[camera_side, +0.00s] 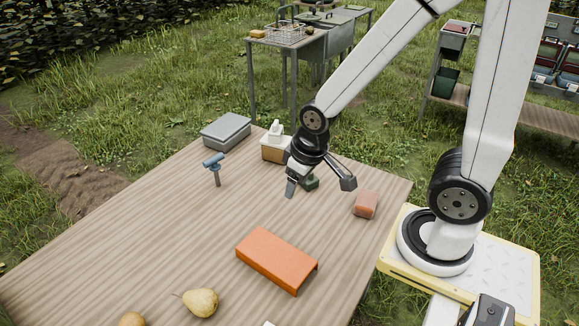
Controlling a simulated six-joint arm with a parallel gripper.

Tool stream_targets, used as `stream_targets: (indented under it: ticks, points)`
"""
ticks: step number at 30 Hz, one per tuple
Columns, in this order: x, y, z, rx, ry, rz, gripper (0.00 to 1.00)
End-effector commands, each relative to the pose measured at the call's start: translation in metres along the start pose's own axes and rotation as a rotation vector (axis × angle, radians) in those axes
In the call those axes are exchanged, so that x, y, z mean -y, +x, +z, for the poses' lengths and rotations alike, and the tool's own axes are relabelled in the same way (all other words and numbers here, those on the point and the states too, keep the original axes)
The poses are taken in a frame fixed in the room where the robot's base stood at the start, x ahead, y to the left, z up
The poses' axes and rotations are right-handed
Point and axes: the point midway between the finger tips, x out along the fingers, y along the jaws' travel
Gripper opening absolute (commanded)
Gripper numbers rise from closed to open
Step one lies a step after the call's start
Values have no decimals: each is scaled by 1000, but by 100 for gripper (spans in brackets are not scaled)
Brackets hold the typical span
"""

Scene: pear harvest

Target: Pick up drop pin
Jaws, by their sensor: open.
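A T-shaped pin with a blue head and a grey shank (213,165) stands upright near the far left edge of the wooden table; it looks like the drop pin. My gripper (320,186) is open, with its two fingers spread wide above the table, to the right of the pin and apart from it. A small dark green object (311,182) shows between the fingers, partly hidden; I cannot tell whether it touches them.
On the table (180,240) are a grey box (226,130), a brown box with a white top (274,150), a reddish block (366,205), an orange channel-shaped piece (277,258) and a pear (201,302). A second pear (132,319) is cut off below. The table's left middle is clear.

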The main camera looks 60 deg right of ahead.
Motion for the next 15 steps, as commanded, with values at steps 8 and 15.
stream_targets:
  ticks: [8, 15]
  points:
    - [0, 1, -2, 7, 25, -5, 64]
    - [-2, 14, -17, 63, 212, -44, 64]
